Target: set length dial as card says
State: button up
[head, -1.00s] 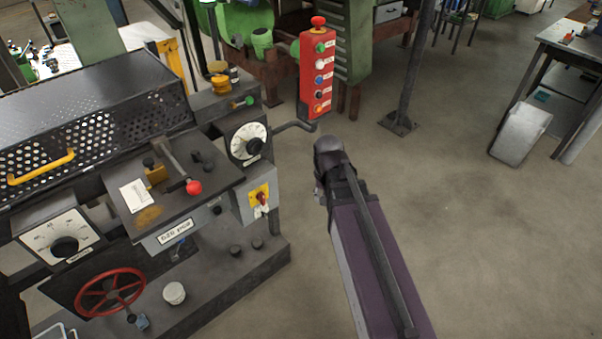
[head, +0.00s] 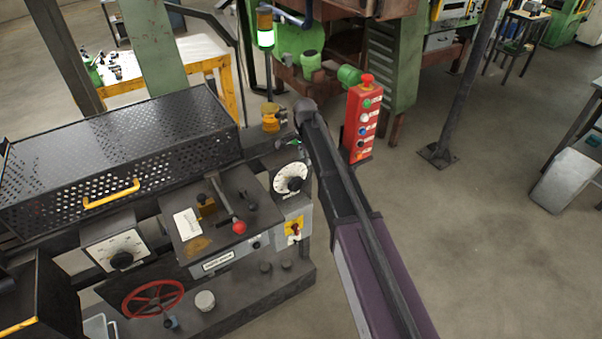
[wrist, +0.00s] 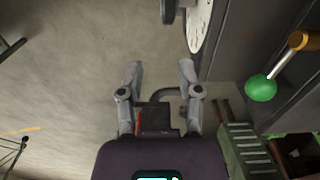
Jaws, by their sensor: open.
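A white round dial (head: 290,178) with a black knob sits on the machine's right end. Its white face (wrist: 199,24) shows edge-on at the top of the wrist view, beside its dark knob (wrist: 168,10). A second dial (head: 122,260) with a black knob is on a white square plate at the left. Their lettering is too small to read, so I cannot tell which sets length. A white card (head: 187,223) lies on the sloped panel; its writing is unreadable. My gripper (wrist: 160,75) is open and empty, its fingertips apart from the round dial. The head view does not clearly show its fingers.
A red-knobbed lever (head: 239,227) rises from the panel. A green ball lever (wrist: 261,88) is right of my gripper in the wrist view. A red button box (head: 362,122) stands behind my arm. A yellow-red switch (head: 294,230) is below the round dial.

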aim_at(302, 182)
jog(key=shift+w+a+r, duration=0.35)
jog(key=shift+w+a, duration=0.1)
jog(key=shift+a, duration=0.05)
jog(key=shift+f, duration=0.2)
notch_tip(302, 182, down, 13)
jog(key=b, duration=1.3)
jog(key=shift+f+b, duration=0.2)
jog(key=shift+b, duration=0.15)
